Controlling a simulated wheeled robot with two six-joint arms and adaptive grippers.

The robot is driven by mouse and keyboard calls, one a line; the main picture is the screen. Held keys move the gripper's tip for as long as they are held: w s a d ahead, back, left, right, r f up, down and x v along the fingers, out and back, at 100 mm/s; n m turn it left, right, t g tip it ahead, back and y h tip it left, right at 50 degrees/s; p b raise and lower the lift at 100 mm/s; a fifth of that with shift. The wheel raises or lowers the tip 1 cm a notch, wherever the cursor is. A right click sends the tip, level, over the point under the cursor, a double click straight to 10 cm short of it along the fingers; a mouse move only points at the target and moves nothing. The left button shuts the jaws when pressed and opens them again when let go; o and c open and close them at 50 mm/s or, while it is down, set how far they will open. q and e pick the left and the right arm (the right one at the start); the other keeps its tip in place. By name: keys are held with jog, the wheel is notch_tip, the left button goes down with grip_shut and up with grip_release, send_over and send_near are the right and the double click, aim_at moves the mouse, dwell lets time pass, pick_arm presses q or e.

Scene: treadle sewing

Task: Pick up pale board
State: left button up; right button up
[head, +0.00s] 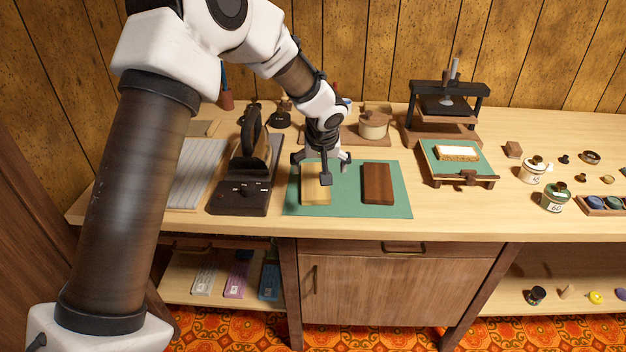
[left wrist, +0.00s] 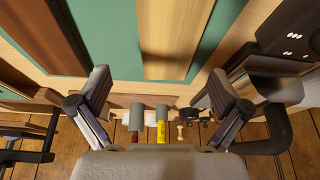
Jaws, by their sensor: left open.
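The pale board (head: 315,194) lies flat on a green mat (head: 345,207) on the bench, to the left of a dark brown board (head: 377,184). My left gripper (head: 322,167) is open and empty above the far part of the pale board and partly hides it. In the left wrist view the pale board (left wrist: 178,40) shows beyond the open fingers (left wrist: 160,100), centred a little right of the middle. No contact between fingers and board is visible. My right gripper is not in view.
A press (head: 446,108) and a small framed tray (head: 440,177) stand to the right. Jars (head: 533,172) sit further right. The bench front edge is just below the mat.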

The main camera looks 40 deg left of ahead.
aim_at(315, 182)
pick_arm(q)
jog(key=shift+s+d+f, duration=0.15)
jog(key=shift+s+f, duration=0.05)
jog(key=shift+f, duration=0.6)
jog(key=a+f, duration=0.1)
jog(key=f, duration=0.1)
jog(key=shift+w+a+f, duration=0.1)
jog(key=shift+a+f, duration=0.25)
jog(key=shift+a, duration=0.05)
jog(key=shift+w+a+f, duration=0.1)
jog(key=shift+w+f, duration=0.05)
jog(key=shift+f, duration=0.05)
jog(key=shift+r, duration=0.1)
jog(key=shift+d+r, duration=0.1)
jog(key=shift+d, duration=0.15)
jog(key=shift+c, duration=1.1)
jog(key=shift+a, duration=0.15)
jog(key=c, duration=1)
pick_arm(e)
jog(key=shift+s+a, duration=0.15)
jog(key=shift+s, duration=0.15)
pick_arm(q)
jog(key=shift+r, duration=0.15)
